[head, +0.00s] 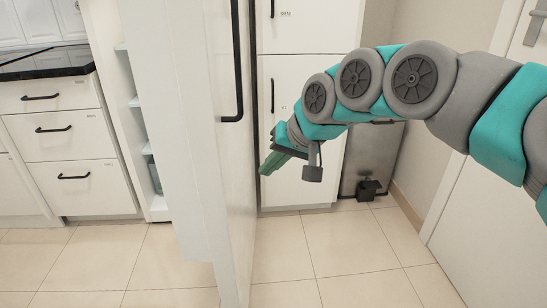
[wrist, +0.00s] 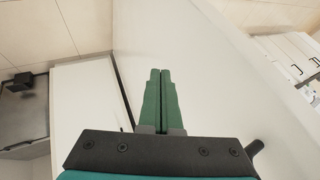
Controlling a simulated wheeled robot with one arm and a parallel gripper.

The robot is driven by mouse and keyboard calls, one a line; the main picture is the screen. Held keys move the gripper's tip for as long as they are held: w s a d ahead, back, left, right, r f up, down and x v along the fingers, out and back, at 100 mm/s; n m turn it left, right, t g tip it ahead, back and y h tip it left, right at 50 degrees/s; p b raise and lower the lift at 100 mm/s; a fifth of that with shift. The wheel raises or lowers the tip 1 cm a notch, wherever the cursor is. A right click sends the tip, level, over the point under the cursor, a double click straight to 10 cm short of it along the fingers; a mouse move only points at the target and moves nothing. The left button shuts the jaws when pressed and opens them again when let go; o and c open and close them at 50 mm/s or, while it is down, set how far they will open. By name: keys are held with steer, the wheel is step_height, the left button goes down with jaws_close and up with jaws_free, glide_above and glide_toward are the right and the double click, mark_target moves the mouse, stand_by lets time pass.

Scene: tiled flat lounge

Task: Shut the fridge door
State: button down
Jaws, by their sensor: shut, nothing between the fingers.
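The white fridge door (head: 236,180) stands open towards me in the head view, its edge facing me, with a long black vertical handle (head: 238,70) on its right face. The fridge interior with white shelves (head: 135,102) shows to the left of the door. My gripper (head: 268,171) is shut and empty, just right of the door's outer face and below the handle. In the wrist view, the closed green fingers (wrist: 160,75) point along the white door panel (wrist: 200,50). I cannot tell whether the fingertips touch it.
White drawers with black handles (head: 62,130) and a dark counter (head: 45,62) stand at the left. Tall white cabinets (head: 300,110) stand behind my gripper. A metal bin with a black pedal (head: 369,189) is at the back right. The tiled floor (head: 340,255) in front is clear.

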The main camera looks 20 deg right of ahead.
mark_target(232, 185)
steer(key=shift+w+a+f+p, duration=0.25)
steer(key=shift+w+a+f, duration=0.75)
steer(key=shift+a, duration=0.25)
steer(key=shift+w+a+f+p, duration=0.2)
steer(key=shift+w+a+f, duration=0.65)
steer(key=shift+w+a, duration=0.3)
steer(key=shift+a, duration=0.1)
